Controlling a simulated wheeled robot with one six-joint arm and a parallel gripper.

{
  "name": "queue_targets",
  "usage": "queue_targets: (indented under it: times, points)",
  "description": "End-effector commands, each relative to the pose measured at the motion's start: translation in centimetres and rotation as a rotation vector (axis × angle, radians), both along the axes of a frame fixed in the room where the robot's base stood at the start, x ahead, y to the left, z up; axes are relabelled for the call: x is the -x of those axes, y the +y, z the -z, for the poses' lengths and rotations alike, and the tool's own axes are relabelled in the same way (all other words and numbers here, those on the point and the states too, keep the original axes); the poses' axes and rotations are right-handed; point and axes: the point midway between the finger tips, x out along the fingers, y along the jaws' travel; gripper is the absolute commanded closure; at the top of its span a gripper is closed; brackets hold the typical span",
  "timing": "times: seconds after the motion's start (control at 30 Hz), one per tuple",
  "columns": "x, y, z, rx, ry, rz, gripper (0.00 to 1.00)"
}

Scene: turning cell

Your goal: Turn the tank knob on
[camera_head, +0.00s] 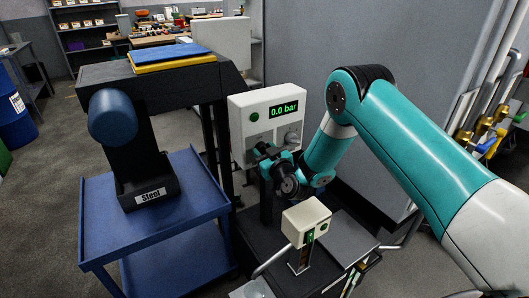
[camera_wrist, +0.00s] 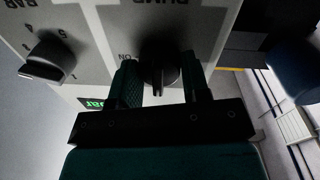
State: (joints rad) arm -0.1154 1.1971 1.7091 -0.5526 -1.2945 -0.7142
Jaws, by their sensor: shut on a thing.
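A pale control panel (camera_head: 240,134) has a green-lit display (camera_head: 283,108) reading 0.0 bar. In the wrist view the panel is upside down, and a black knob (camera_wrist: 160,60) sits under a partly cut-off label that seems to read PUMP, with ON beside it. No tank label is readable. My gripper (camera_wrist: 160,76) has one finger on each side of this knob and is shut on it. In the head view my gripper (camera_head: 263,152) is at the panel's lower left and hides the knob. A second knob (camera_wrist: 47,60) with BAR and numbers is beside it.
A blue cart (camera_head: 180,235) with a black stand (camera_head: 148,198) marked Steel is at left. A small pale box with a green indicator (camera_head: 306,222) stands in front of the panel, close below my arm.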

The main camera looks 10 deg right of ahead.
Motion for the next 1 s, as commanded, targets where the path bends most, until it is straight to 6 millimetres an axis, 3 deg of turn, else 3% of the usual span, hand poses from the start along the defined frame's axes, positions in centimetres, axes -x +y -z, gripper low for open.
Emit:
queue_targets:
  times: [0.37,1.0]
  points:
    - [0.00,-0.03,-0.10,-0.196,0.065,0.001,0.81]
    - [-0.06,-0.14,-0.09,-0.772,0.256,0.000,0.81]
